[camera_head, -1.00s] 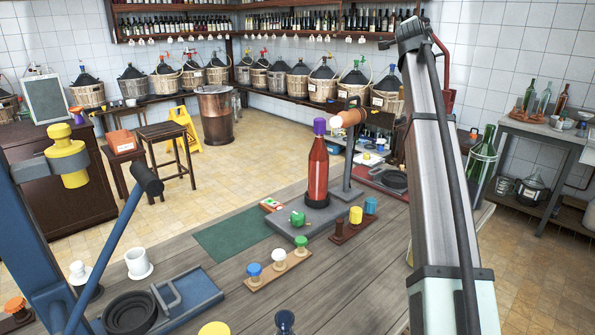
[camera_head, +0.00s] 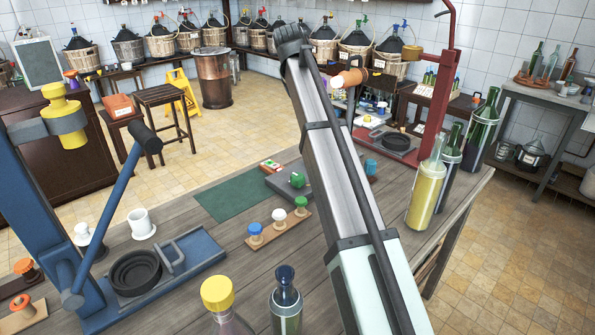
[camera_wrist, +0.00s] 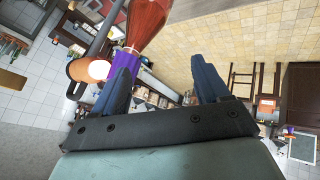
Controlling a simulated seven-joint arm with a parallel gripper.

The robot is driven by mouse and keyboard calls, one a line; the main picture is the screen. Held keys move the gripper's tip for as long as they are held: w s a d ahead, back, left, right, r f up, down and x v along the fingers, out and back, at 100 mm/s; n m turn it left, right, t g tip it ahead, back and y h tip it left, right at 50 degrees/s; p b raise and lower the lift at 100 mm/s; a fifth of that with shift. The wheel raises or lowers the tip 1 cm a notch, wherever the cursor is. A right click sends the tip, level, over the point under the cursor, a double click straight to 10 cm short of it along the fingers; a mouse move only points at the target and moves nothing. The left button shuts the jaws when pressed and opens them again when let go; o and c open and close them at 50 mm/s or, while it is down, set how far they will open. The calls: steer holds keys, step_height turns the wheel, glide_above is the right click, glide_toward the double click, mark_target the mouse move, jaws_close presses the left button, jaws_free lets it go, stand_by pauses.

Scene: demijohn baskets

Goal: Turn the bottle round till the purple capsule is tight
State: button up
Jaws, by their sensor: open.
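The red bottle (camera_wrist: 147,25) runs along the top of the wrist view with the purple capsule (camera_wrist: 126,64) on its neck. In the head view my arm hides both. An orange-brown nozzle (camera_wrist: 82,70) with a white glowing end points at the capsule; it also shows in the head view (camera_head: 354,77). My gripper (camera_wrist: 161,62) is open. Its left finger overlaps the capsule in the picture, and its right finger is well apart; whether anything touches is unclear. The dark base (camera_head: 283,187) with a green knob (camera_head: 297,179) shows left of my arm.
A rack with blue, white and green stoppers (camera_head: 279,227) stands in front. A blue lever press (camera_head: 40,190) is at left. A bottle with a yellow cap (camera_head: 217,294) and a dark-stoppered one (camera_head: 286,300) are near. Filled bottles (camera_head: 427,190) and a red press (camera_head: 436,100) stand right.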

step_height(320, 180, down, 5)
steer(key=s+a+n+g, duration=0.2)
steer(key=s+n+g, duration=0.1)
steer(key=n+g+y, duration=0.2)
steer(key=n+g, duration=0.2)
steer(key=g, duration=0.1)
glide_above(297, 175)
step_height(297, 175, down, 8)
step_height(297, 175, down, 13)
steer(key=shift+s+d+f, duration=0.1)
steer(key=c, duration=1)
